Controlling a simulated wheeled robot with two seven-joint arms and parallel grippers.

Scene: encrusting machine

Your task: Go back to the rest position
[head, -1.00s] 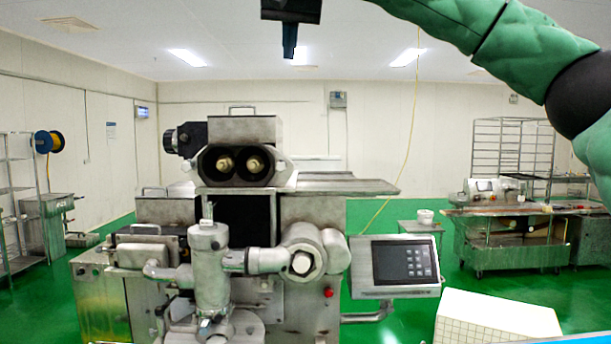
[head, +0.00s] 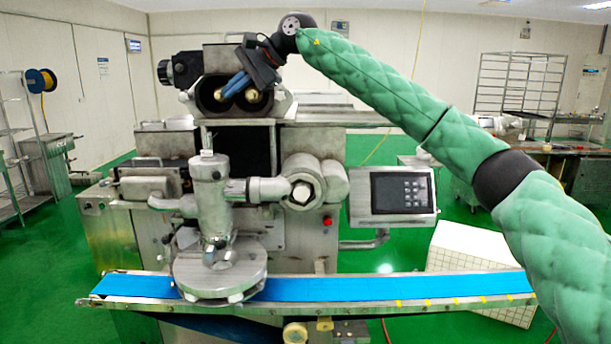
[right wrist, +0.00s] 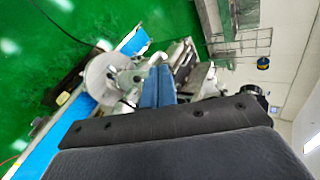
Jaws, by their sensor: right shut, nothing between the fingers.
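My right gripper (head: 235,86) is in the upper middle of the head view, at the end of the green padded arm that comes in from the right. Its blue fingers are together and empty. In the picture they overlap the two round openings at the top of the encrusting machine (head: 262,226); I cannot tell how far in front they are. In the right wrist view the blue fingers (right wrist: 158,86) point toward the machine, with the round plate (right wrist: 105,78) beyond them. My left gripper is not in view.
A blue conveyor belt (head: 350,288) runs across the front of the machine. A control panel (head: 392,194) stands to its right, with a white tiled box (head: 480,262) behind the belt. A shelf rack (head: 18,150) stands at the left. Green floor is open on both sides.

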